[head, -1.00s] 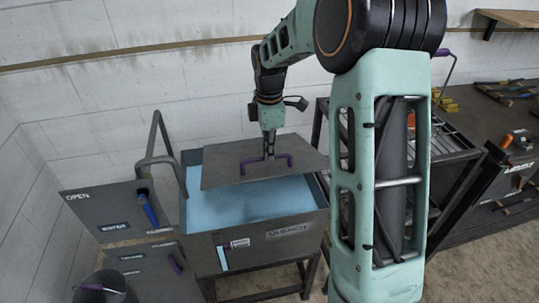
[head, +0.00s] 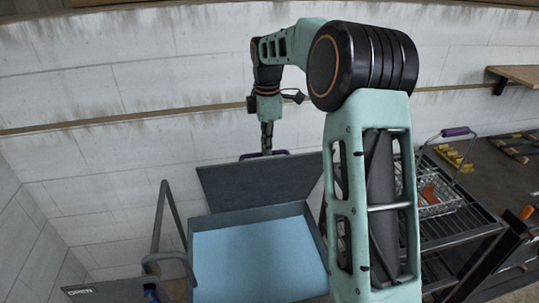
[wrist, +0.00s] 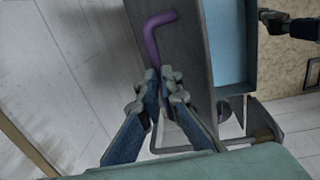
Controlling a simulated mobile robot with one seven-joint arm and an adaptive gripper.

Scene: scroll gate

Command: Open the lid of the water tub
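The water tub (head: 250,214) is a dark grey box with pale blue water (head: 258,262) inside. Its dark flat lid (head: 260,180) stands raised and tilted along the tub's back edge, with the water uncovered in front. A purple bar handle (head: 282,153) is on the lid's far side, mostly hidden behind it in the head view. In the wrist view, the purple handle (wrist: 155,35) runs down between the fingers of my gripper (wrist: 165,84). The fingers are closed around it. The lid (wrist: 190,35) and the water (wrist: 230,40) also show there.
A bent grey pipe (head: 167,225) stands at the tub's left. A dark panel marked OPEN (head: 85,291) is at the lower left. A metal rack (head: 450,230) with a wire basket (head: 440,195) is at the right. The block wall (head: 100,165) rises close behind the lid.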

